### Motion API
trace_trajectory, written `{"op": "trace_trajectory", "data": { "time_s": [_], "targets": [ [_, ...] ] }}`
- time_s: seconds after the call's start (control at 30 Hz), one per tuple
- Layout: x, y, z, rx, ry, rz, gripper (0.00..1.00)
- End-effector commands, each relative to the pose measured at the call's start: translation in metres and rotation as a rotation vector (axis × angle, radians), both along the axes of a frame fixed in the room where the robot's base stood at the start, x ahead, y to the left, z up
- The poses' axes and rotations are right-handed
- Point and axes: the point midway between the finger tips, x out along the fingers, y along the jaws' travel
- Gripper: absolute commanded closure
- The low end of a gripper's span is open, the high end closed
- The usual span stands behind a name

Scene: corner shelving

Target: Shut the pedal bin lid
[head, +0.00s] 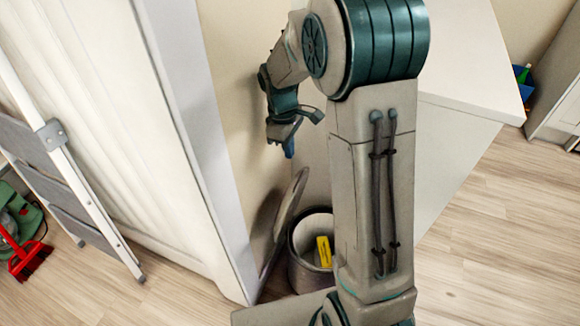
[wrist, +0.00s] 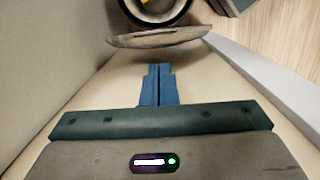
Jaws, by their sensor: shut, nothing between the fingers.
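The pedal bin (head: 303,271) is a round grey bin on the floor, partly hidden behind my arm in the head view. Its lid (head: 284,222) stands open, tilted up steeply on the bin's left side. A yellow item (head: 324,251) lies inside the bin. In the wrist view the lid (wrist: 160,38) appears nearly edge-on, with part of the bin's rim (wrist: 128,12) beyond it. My gripper (head: 289,150) is above the lid, pointing down, its blue fingers together and empty. In the wrist view the fingertips (wrist: 158,68) are apart from the lid, on the side away from the bin opening.
A white cabinet (head: 130,130) stands close on the left of the bin, with a folded stepladder (head: 70,170) against it. A wall is behind the bin, and a white panel (head: 455,150) is to the right. Open wooden floor (head: 500,240) lies at the right.

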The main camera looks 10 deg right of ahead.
Motion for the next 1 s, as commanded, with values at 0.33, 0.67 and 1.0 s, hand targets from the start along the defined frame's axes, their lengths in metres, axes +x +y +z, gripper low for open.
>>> {"op": "trace_trajectory", "data": {
  "time_s": [0.33,0.67,1.0],
  "targets": [
    [0.003,0.000,-0.035,0.000,0.015,0.036,1.00],
    [0.000,-0.006,-0.091,0.000,0.013,0.035,1.00],
    [-0.001,-0.007,-0.105,0.000,0.010,0.034,1.00]
  ]
}}
